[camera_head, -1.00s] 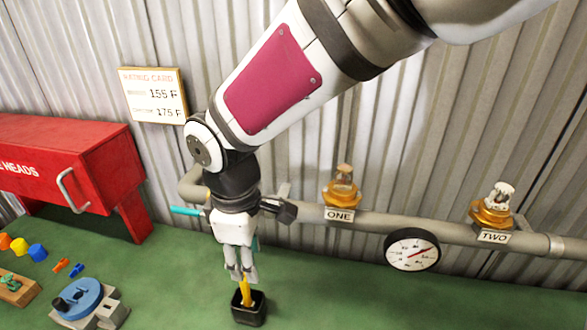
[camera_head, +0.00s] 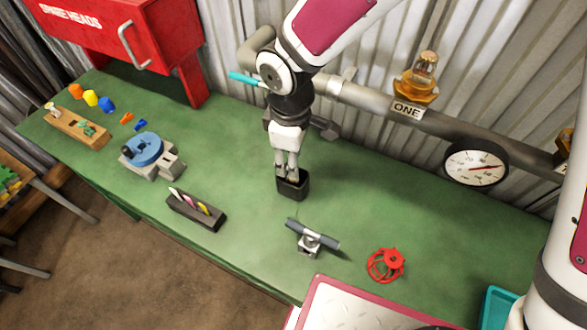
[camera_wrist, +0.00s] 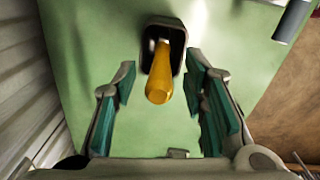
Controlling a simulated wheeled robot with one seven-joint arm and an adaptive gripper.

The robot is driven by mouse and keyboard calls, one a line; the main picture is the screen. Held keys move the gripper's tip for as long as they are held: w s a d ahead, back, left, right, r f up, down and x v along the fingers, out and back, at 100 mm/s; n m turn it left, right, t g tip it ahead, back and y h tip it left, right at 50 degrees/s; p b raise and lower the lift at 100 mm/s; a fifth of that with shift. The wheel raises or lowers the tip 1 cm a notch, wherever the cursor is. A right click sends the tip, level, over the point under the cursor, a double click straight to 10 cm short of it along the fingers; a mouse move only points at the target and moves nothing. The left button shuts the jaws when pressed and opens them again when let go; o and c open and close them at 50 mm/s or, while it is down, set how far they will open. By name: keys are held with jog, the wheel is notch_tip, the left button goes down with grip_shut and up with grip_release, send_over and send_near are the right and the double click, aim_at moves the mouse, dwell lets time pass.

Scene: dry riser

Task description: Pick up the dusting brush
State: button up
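The dusting brush (camera_wrist: 160,77) shows as a yellow-orange handle standing in a square black holder (camera_head: 294,188) on the green bench. The rest of the brush is hidden inside the holder, and in the head view my fingers hide the handle. My gripper (camera_head: 287,172) points down right over the holder. In the wrist view my gripper (camera_wrist: 162,95) is open, its teal-padded fingers on either side of the handle with gaps on both sides. The holder also shows in the wrist view (camera_wrist: 177,42).
A pipe with a gauge (camera_head: 476,164) and brass heads runs along the wall behind. A red cabinet (camera_head: 125,35) stands back left. A marker tray (camera_head: 196,212), a dark tool on a stand (camera_head: 312,236) and a red handwheel (camera_head: 386,264) lie nearer the front edge.

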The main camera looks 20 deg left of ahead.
jog(key=shift+f, duration=1.95)
grip_shut()
